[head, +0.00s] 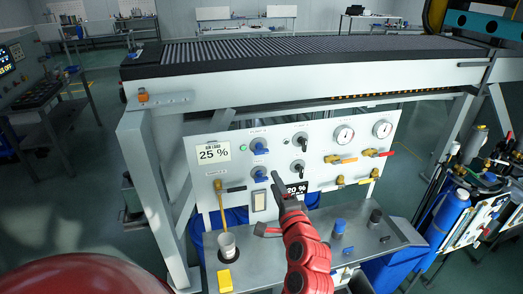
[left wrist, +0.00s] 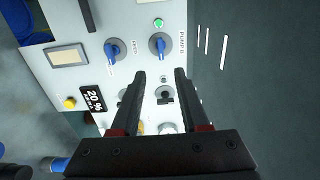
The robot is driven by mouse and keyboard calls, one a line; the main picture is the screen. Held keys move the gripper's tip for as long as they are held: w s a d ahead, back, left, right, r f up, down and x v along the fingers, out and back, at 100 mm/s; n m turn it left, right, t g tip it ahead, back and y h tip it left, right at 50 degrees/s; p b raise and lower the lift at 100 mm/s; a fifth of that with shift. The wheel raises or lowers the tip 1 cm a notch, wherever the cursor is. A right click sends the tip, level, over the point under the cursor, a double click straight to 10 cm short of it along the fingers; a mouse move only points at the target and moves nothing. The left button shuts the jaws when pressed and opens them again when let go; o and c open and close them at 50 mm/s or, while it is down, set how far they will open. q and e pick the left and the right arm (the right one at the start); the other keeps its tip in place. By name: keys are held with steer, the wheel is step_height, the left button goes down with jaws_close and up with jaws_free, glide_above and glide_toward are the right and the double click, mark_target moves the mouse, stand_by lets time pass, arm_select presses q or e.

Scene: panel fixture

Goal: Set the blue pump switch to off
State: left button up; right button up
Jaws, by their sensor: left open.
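The blue pump switch (head: 260,147), beside the label PUMP B in the left wrist view (left wrist: 160,46), sits on the white panel (head: 215,172). Its blue handle is turned at an angle; I cannot read its position marks. A second blue switch, labelled FEED (left wrist: 113,50), sits below it in the head view (head: 259,175). My left gripper (head: 278,184) is in front of the panel, low and to the right of the blue switches. In the left wrist view its two dark fingers (left wrist: 160,74) are apart with nothing between them. My right gripper is not in view.
Two black knobs (head: 300,140) (head: 298,166) are right of the blue switches. Gauges (head: 344,134) and red and yellow valve handles (head: 340,159) are farther right. A 20 % sign (left wrist: 92,98) is near the gripper. A metal shelf (head: 330,262) with small objects lies below.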

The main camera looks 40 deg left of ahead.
mark_target(262, 154)
arm_select(q)
steer(key=p+x, duration=0.5)
steer(key=x, duration=1.1)
steer(key=shift+w+d, duration=0.1)
jaws_close()
